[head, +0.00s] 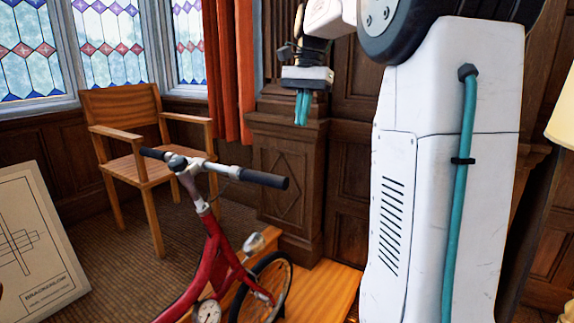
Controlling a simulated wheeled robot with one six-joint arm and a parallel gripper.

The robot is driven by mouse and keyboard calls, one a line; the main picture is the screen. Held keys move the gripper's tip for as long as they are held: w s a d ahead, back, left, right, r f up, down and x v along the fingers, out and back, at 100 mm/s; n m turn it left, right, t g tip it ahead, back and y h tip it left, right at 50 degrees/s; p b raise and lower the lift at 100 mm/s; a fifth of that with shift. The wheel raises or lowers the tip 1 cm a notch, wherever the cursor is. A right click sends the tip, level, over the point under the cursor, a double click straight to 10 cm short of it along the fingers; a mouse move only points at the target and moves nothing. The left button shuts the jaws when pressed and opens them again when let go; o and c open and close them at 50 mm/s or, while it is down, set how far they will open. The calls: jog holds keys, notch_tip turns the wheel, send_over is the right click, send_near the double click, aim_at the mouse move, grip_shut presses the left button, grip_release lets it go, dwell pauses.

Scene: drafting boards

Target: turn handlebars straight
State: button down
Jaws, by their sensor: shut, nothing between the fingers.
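A red bicycle (213,240) stands in the lower middle of the head view. Its metal handlebars (222,167) have dark grips at both ends, the right grip (264,180) nearer to me and the left grip (152,153) farther off. The bar slants down to the right across the picture. The front wheel (262,290) shows partly at the bottom; I cannot tell the exact angle between bar and frame. My gripper (302,122), with teal fingers, points down, shut and empty. In the picture it is above and right of the right grip, apart from it.
A wooden armchair (145,155) stands behind the handlebars at the left. A drawing board (38,250) leans at the lower left. A wooden panelled pillar (290,190) and a red curtain (228,75) stand behind. A lampshade (563,115) shows at the right edge.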

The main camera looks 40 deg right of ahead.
jog(key=s+a+f, duration=0.2)
jog(key=a+f, duration=0.5)
jog(key=f, duration=0.3)
jog(key=shift+s, duration=0.4)
jog(key=shift+s+a+f, duration=0.1)
jog(key=shift+s+a+f+m+y, duration=0.15)
jog(key=shift+s+a+f+m, duration=0.1)
jog(key=shift+s+a, duration=0.15)
jog(key=shift+s+a+f+m+y, duration=0.15)
jog(key=shift+s+a+m, duration=0.15)
jog(key=shift+a, duration=0.15)
jog(key=w+d+r, duration=0.1)
jog(key=d+r, duration=0.5)
jog(key=r, duration=0.4)
jog(key=shift+w+d+r, duration=0.2)
jog(key=shift+w+d, duration=0.1)
jog(key=shift+d, duration=0.05)
